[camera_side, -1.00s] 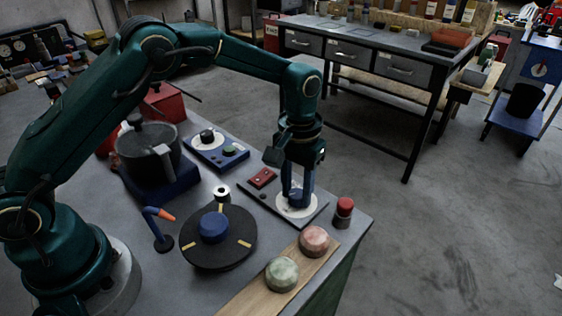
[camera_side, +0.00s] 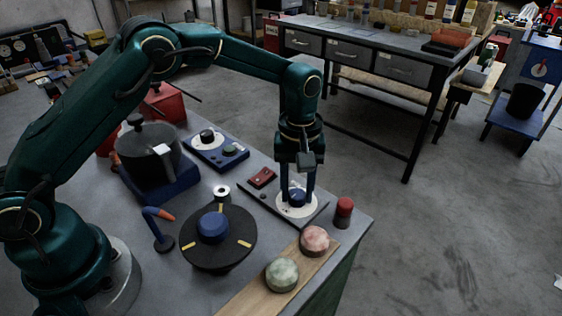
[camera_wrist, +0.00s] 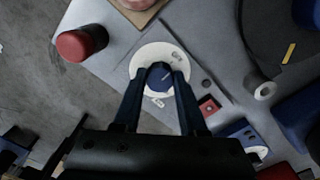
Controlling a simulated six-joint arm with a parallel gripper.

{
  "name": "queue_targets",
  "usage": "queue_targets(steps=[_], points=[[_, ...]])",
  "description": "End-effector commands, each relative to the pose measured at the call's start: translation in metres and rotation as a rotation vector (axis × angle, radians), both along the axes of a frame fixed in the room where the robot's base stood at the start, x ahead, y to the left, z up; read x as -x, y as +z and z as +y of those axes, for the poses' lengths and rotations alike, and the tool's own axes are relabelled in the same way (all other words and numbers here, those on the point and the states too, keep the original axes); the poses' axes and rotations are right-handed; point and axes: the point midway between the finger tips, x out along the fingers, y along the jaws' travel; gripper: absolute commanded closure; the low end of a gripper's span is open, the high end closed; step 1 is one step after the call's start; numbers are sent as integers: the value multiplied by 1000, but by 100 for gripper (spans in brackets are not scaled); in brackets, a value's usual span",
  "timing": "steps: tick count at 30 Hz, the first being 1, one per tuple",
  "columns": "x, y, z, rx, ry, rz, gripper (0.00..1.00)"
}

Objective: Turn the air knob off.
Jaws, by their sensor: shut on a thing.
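The air knob (camera_side: 297,199) is a blue round knob on a white dial plate (camera_side: 283,208), set on a flat grey panel near the table's right corner. The fingers also frame the knob in the wrist view (camera_wrist: 159,82).
A red-topped cylinder (camera_side: 344,209) stands right of the panel. A board with a pink (camera_side: 314,240) and a green round (camera_side: 282,273) lies in front. A black disc with a blue hub (camera_side: 213,228) is at left.

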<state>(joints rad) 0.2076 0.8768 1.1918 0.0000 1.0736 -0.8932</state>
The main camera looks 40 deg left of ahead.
Motion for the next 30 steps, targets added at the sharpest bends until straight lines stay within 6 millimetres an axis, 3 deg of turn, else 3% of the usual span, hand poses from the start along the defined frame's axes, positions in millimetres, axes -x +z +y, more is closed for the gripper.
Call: queue_targets(steps=[11, 12, 14, 23, 30], points=[[0, 2, 0, 1, 6, -2, 100], [0, 2, 0, 1, 6, -2, 47], [0, 2, 0, 1, 6, -2, 29], [0, 1, 0, 0, 4, -1, 29], [-1, 28, 0, 2, 4, -7, 29]])
